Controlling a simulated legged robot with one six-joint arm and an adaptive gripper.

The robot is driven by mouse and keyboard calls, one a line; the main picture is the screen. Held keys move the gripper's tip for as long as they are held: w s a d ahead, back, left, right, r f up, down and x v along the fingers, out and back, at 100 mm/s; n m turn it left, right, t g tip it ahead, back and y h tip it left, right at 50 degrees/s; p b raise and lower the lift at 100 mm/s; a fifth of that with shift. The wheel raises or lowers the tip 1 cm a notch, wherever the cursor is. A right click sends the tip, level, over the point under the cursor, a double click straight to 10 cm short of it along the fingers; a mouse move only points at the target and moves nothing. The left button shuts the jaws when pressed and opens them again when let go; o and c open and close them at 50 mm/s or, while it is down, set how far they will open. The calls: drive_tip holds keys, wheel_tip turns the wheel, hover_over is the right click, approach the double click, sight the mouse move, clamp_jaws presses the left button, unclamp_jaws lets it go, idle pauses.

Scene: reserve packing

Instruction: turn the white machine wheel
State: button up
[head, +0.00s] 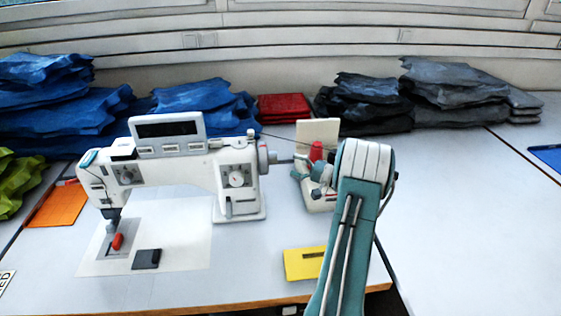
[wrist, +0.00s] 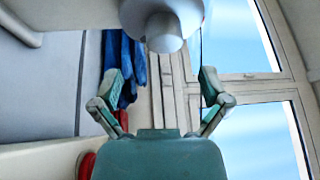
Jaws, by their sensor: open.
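The white sewing machine (head: 180,170) stands on the light table in the head view. Its pale round wheel (head: 263,157) sits on the right end of the machine. In the wrist view a white wheel with a round hub (wrist: 163,28) shows at the top middle, cut off by the frame edge. My gripper (wrist: 159,76) is open and empty, with one teal finger on each side below the hub. The wheel is not between the fingertips and looks apart from them. In the head view my arm covers part of the area right of the wheel.
A yellow piece (head: 304,263) lies near the front table edge. Blue bundles (head: 205,105) and dark bundles (head: 365,105) are piled at the back. The table at right (head: 470,220) is mostly clear.

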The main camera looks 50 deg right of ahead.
sight(276, 158)
drive_tip(key=v, duration=0.5)
drive_tip(key=shift+s+f, duration=0.1)
drive_tip(key=shift+s, duration=0.15)
wheel_tip(276, 158, up, 4)
drive_tip(key=w+m+g+h, duration=0.15)
drive_tip(key=m+g, duration=0.25)
drive_tip(key=m, duration=0.4)
drive_tip(key=shift+y, duration=0.25)
drive_tip(key=x, duration=1)
drive_tip(key=shift+w+a, duration=0.1)
drive_tip(key=shift+w, duration=0.25)
drive_tip(key=c, duration=1.2)
